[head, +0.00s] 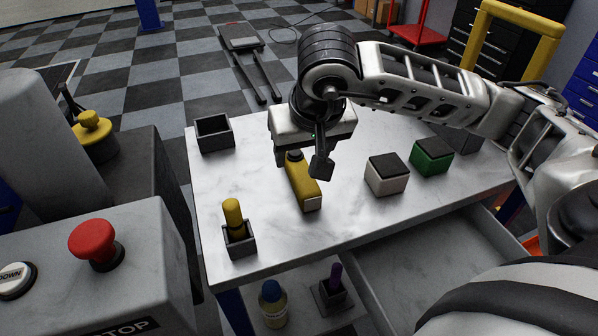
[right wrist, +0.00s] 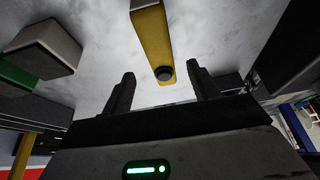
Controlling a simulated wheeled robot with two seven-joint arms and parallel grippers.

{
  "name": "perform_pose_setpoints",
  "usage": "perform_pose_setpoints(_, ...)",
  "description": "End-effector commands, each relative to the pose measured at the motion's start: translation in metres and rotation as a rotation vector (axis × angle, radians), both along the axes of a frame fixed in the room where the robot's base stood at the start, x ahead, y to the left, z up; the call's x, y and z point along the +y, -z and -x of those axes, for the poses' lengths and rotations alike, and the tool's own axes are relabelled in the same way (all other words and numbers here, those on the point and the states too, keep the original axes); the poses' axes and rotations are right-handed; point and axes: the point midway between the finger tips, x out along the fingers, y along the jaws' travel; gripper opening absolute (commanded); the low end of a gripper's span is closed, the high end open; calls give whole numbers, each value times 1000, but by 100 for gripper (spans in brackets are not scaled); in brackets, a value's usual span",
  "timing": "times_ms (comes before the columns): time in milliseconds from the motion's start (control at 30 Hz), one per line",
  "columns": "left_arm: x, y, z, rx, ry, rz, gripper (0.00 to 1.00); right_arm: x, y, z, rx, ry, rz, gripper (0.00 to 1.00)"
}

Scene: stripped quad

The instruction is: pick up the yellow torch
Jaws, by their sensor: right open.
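The yellow torch (head: 303,184) lies on the white marbled worktop, near its middle. It is a flat yellow bar with a pale end towards the front edge and a dark round button near its far end. My right gripper (head: 300,160) hangs over the torch's far end and hides part of it. In the right wrist view the torch (right wrist: 152,45) lies between the two spread fingers of the right gripper (right wrist: 160,85), which is open and empty. I cannot tell the exact height of the fingers above the top. My left gripper is not in view.
White (head: 386,176) and green (head: 431,157) dark-topped blocks stand right of the torch. A holder with a yellow cylinder (head: 233,215) stands front left, an empty dark box (head: 214,133) back left. An open drawer (head: 430,268) juts out below. The worktop around the torch is clear.

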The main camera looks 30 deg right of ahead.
Motion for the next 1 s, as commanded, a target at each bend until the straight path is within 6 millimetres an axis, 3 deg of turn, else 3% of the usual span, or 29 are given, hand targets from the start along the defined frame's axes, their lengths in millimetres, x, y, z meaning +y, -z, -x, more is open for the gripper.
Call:
perform_pose_setpoints(167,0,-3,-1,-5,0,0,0,-1,11,-4,3,2,1,60)
perform_pose_setpoints(467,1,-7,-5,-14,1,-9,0,-5,49,-19,4,0,0,60)
perform_pose_setpoints(733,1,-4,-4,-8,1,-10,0,-5,53,-21,0,0,0,60)
perform_pose_setpoints(767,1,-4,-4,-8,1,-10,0,-5,53,-21,0,0,0,57)
perform_pose_setpoints(933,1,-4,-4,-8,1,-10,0,-5,53,-21,0,0,0,10)
perform_pose_setpoints(1000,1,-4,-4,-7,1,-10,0,-5,52,-21,-1,0,0,8)
